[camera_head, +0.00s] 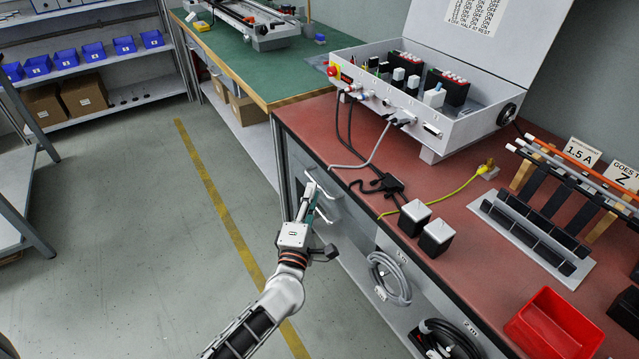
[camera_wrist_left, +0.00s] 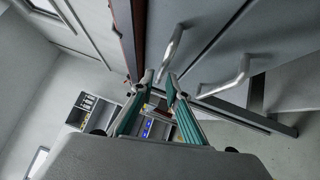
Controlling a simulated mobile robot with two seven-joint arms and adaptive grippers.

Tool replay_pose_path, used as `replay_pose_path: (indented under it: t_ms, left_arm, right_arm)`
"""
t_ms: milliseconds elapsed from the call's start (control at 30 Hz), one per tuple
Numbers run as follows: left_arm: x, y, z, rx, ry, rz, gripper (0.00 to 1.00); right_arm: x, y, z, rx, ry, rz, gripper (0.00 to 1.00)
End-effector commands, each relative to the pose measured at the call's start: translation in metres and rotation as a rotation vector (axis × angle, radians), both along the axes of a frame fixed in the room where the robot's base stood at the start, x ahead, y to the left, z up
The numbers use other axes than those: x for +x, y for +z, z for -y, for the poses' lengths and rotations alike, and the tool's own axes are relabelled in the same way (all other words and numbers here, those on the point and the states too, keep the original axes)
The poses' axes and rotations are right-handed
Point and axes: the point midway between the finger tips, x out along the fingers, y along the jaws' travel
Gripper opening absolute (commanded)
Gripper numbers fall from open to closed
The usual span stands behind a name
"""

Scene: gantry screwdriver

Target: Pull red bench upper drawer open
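The red bench (camera_head: 300,115) has a red top and grey drawer fronts on its left side. The upper drawer's pale bar handle (camera_head: 326,189) is beside my left gripper (camera_head: 308,190) in the head view. In the left wrist view, the upper handle (camera_wrist_left: 172,52) runs down toward the gap between my left fingertips (camera_wrist_left: 160,78). The teal-padded fingers stand apart, with the near end of the handle at the gap; contact cannot be told. A second handle (camera_wrist_left: 226,78) lies farther right, on the lower drawer. The upper drawer looks closed. My right gripper is not in view.
A control box (camera_head: 425,90), cables and two white-topped black blocks (camera_head: 436,236) sit on the red bench. A red bin (camera_head: 553,325) is at the near right. The floor left of the bench is clear.

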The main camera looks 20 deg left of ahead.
Motion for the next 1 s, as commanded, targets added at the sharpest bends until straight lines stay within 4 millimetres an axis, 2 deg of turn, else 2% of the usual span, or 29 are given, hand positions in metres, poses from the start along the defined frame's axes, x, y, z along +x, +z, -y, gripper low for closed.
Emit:
replay_pose_path:
  t_ms: [200, 400, 700, 767, 1000]
  left_arm:
    - [0.032, 0.000, -0.004, 0.002, 0.000, -0.004, 0.15]
    - [0.047, 0.003, -0.006, 0.002, -0.001, -0.004, 0.15]
    - [0.049, 0.005, -0.006, 0.003, -0.001, -0.003, 0.15]
    - [0.049, 0.005, -0.006, 0.003, -0.001, -0.003, 0.00]
    - [0.048, 0.005, -0.007, 0.003, -0.001, -0.003, 0.00]
  right_arm:
    - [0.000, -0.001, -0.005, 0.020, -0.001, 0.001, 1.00]
    - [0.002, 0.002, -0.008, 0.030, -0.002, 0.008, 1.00]
    - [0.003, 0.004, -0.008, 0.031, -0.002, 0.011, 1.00]
    - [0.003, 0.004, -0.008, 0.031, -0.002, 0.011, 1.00]
    - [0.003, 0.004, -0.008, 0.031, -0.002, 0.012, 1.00]
